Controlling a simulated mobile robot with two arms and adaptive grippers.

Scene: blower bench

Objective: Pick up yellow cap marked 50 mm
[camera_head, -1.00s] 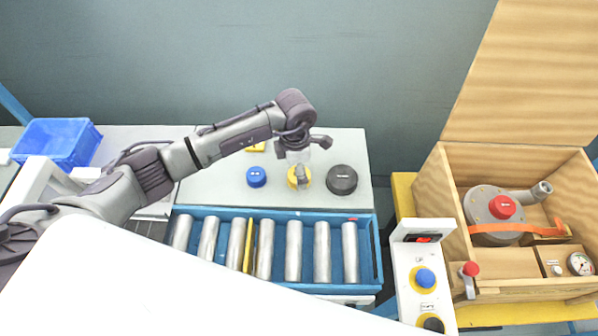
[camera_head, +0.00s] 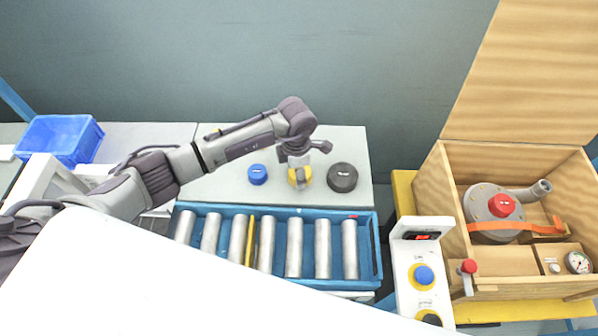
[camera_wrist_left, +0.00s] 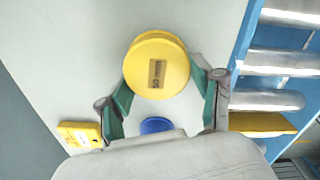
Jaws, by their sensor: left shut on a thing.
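The yellow cap (camera_head: 305,175) is on the pale bench top, between a blue cap (camera_head: 257,174) and a black cap (camera_head: 342,177). I cannot tell any gap between cap and bench. My right gripper is not in view.
A blue bin (camera_head: 60,138) is at the far left. A button box (camera_head: 407,280) and an open wooden crate (camera_head: 450,200) with a blower stand at the right.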

